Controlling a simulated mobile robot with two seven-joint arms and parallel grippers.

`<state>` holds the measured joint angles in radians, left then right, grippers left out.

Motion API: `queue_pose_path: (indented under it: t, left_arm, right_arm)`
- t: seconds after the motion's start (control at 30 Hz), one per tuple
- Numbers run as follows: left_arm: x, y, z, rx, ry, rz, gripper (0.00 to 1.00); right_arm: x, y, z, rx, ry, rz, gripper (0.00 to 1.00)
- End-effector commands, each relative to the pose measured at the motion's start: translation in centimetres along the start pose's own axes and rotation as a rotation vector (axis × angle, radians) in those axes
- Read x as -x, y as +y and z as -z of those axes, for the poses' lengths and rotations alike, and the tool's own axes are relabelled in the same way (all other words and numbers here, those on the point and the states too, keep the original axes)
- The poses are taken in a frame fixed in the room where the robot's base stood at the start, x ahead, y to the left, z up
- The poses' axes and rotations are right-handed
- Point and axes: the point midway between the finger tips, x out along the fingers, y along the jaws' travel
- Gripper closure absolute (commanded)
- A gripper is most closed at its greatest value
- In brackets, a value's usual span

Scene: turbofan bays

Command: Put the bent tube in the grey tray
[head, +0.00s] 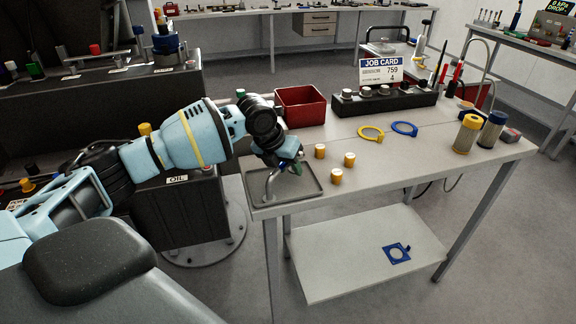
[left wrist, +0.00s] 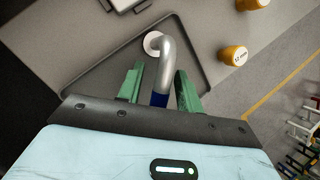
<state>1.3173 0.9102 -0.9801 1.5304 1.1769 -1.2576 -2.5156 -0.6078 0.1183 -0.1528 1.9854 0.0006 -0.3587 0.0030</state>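The bent tube (left wrist: 167,60) is silver, with a white round end and a blue band. It is in the grey tray (left wrist: 95,78), its white end against the tray floor. In the head view the tube (head: 268,184) shows at the left part of the tray (head: 303,195), partly hidden by my arm. My left gripper (head: 290,167) is low over the tray. In the left wrist view its green fingers (left wrist: 160,88) stand apart on either side of the tube's blue part, with gaps showing. My right gripper is not in view.
A black rack (head: 385,101), blue ring (head: 404,129) and yellow ring (head: 371,134) lie further back. The bench's front middle is clear.

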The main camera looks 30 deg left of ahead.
Motion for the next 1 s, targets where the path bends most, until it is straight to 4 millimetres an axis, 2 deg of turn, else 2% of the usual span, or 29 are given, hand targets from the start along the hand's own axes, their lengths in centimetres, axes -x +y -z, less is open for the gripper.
queue_pose_path:
  t: [0.2, 0.33, 0.8, 1.0]
  left_arm:
    - [0.2, 0.0, -0.1, 0.0, -0.001, 0.0, 0.64]
    - [1.3, 0.0, -0.2, 0.001, -0.004, 0.001, 0.64]
    - [10.0, -0.1, -0.2, 0.0, -0.004, 0.0, 0.64]
    - [11.9, 0.0, -0.1, 0.0, -0.001, 0.0, 0.64]
  right_arm:
    - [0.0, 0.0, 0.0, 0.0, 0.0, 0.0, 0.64]
    - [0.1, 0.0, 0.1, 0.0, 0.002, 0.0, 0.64]
    - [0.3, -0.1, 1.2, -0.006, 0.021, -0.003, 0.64]
    - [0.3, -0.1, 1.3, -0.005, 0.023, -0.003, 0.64]
